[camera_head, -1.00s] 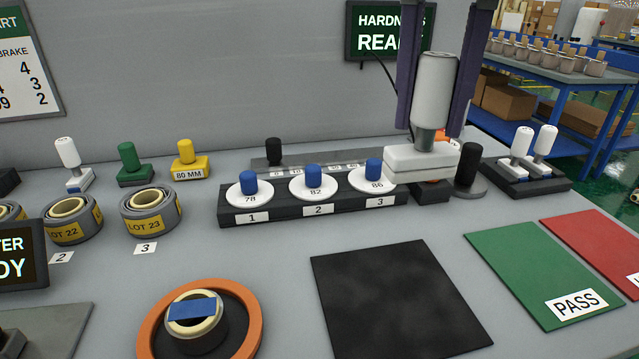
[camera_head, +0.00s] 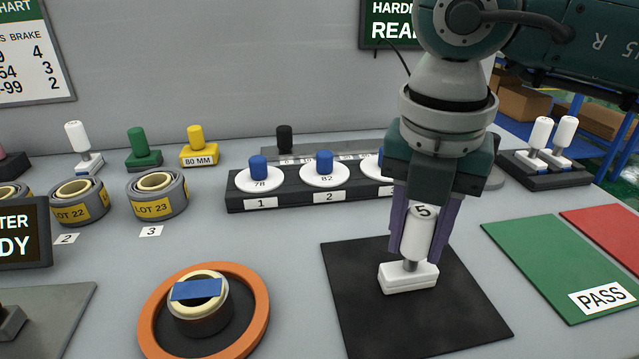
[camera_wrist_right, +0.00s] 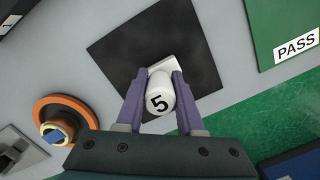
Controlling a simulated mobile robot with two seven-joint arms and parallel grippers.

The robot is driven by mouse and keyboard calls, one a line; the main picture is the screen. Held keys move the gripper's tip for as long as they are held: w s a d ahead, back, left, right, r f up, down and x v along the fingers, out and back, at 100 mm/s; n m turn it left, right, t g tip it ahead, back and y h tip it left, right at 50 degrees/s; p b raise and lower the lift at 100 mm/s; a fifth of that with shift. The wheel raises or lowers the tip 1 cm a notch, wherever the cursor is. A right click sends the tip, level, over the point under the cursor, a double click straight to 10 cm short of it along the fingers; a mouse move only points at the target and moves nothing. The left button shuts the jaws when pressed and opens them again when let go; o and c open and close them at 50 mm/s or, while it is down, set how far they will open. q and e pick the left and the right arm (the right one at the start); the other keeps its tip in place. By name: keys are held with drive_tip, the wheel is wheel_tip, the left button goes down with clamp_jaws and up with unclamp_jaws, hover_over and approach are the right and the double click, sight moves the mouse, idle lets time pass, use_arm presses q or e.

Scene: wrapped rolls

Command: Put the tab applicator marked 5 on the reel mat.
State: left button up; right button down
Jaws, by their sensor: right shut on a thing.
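The white tab applicator marked 5 (camera_head: 415,235) is upright, with a flat white base. My right gripper (camera_head: 425,225) is shut on its handle, with the purple fingers on either side. The applicator also shows in the right wrist view (camera_wrist_right: 160,96) between the fingers (camera_wrist_right: 158,102). Its base is over the black square mat (camera_head: 370,315), the likely reel mat; whether it touches the mat I cannot tell. The mat also shows in the right wrist view (camera_wrist_right: 125,50). My left gripper is not in view.
An orange-rimmed round dish (camera_head: 262,310) holding a roll (camera_head: 200,305) stands left of the mat. A green PASS mat (camera_head: 550,255) lies to the right. Behind is a black rack (camera_head: 290,197) with blue-knobbed white discs. Two more white-handled applicators (camera_head: 552,142) stand at back right.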

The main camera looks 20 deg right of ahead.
drive_tip(key=shift+f, duration=0.2)
drive_tip(key=c, duration=0.5)
unclamp_jaws()
drive_tip(key=shift+c, duration=0.2)
drive_tip(key=shift+r, duration=0.6)
drive_tip(key=r, duration=0.3)
drive_tip(key=r+p, duration=0.1)
drive_tip(key=r, duration=0.3)
drive_tip(key=s+a+r, duration=0.1)
drive_tip(key=r, duration=0.3)
drive_tip(key=shift+r, duration=0.1)
